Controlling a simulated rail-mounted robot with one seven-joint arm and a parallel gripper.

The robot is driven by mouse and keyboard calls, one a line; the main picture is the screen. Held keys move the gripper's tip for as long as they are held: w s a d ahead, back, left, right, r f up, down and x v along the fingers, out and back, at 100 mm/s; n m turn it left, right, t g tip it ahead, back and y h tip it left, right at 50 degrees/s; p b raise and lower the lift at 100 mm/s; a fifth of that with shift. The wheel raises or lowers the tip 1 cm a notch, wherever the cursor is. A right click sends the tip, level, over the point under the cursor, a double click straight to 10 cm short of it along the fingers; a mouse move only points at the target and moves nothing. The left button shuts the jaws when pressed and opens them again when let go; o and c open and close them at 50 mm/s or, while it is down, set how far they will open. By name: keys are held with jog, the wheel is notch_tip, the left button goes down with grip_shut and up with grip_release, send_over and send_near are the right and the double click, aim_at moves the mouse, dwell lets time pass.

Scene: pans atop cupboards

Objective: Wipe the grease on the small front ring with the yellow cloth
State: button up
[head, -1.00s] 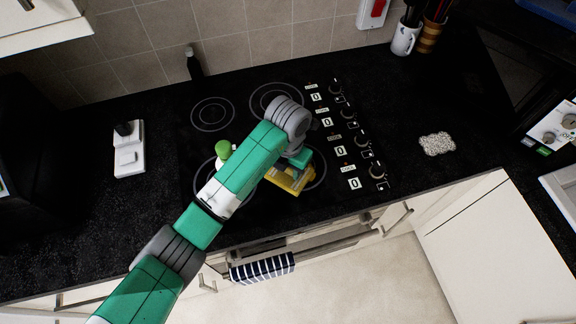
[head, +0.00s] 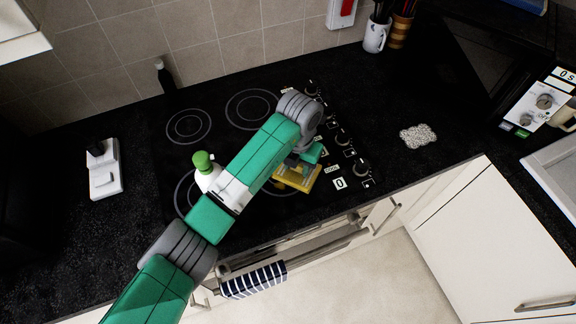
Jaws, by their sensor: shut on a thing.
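The yellow cloth (head: 298,177) is a folded pad at the front right of the black hob (head: 220,148). My gripper (head: 306,160) is shut on it from above, its fingers mostly hidden by my wrist. The cloth appears low over the hob; I cannot tell whether it touches the glass. The front right ring is largely hidden beneath the cloth and my arm. A small yellowish patch (head: 278,187) shows beside the cloth's left edge and may be grease. The front left ring (head: 180,195) is partly hidden by my arm and a bottle.
A white bottle with a green cap (head: 204,168) stands on the hob close to my forearm. Control knobs (head: 360,166) line the hob's right side. A speckled sponge-like pad (head: 418,136) lies on the worktop. A striped towel (head: 253,280) hangs at the front.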

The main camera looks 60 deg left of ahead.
aim_at(284, 176)
jog(key=shift+s+p, duration=0.2)
jog(key=shift+p, duration=0.25)
jog(key=s+p, duration=0.2)
jog(key=s, duration=0.1)
jog(key=shift+s+a+r, duration=0.1)
jog(key=shift+r, duration=0.1)
jog(key=shift+s+a+f+p, duration=0.15)
jog(key=shift+s+a+p, duration=0.05)
jog(key=shift+s, duration=0.7)
jog(key=shift+s+a+f+p, duration=0.1)
jog(key=shift+s+a+p, duration=0.05)
jog(key=shift+s, duration=0.7)
jog(key=o, duration=0.7)
jog(key=shift+c, duration=0.2)
grip_shut()
notch_tip(284, 176, up, 5)
jog(key=p, duration=0.4)
